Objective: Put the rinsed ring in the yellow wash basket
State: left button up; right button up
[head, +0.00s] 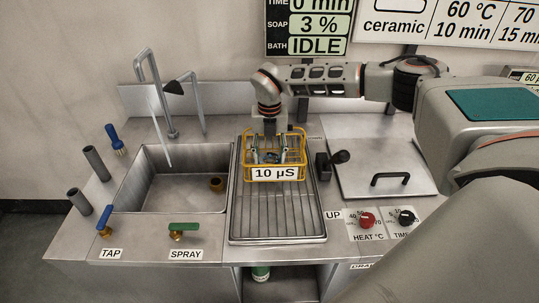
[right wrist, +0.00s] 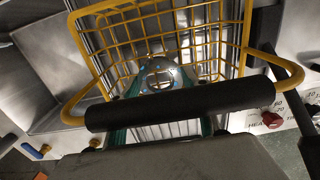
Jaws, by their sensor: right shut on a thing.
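The yellow wash basket (head: 245,143) is an open wire basket standing on the ribbed metal drainer, with a "10 µS" label on its front. My right gripper (head: 269,156) points down into it. In the right wrist view, the two fingers of my gripper (right wrist: 164,84) pass behind the basket's black handle grip (right wrist: 185,104) and reach inside the yellow wires (right wrist: 150,22). The gripper is shut on a shiny silvery piece, which looks like the ring (right wrist: 162,72). It is partly hidden, and I cannot tell whether it touches the basket floor. My left gripper is not in view.
The sink basin (head: 150,190) lies left of the drainer (head: 275,229), with a small brass-coloured part (head: 217,184) inside. A tall faucet (head: 156,88) stands behind the basin. A metal lid with a black handle (head: 389,179) lies to the right. Tap and spray levers line the front.

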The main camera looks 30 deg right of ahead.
jog(key=shift+f, duration=0.45)
jog(key=o, duration=1.4)
jog(key=shift+c, duration=0.2)
notch_tip(320, 180, up, 13)
jog(key=shift+r+b, duration=0.15)
jog(key=shift+b, duration=0.2)
jog(key=shift+s, duration=0.1)
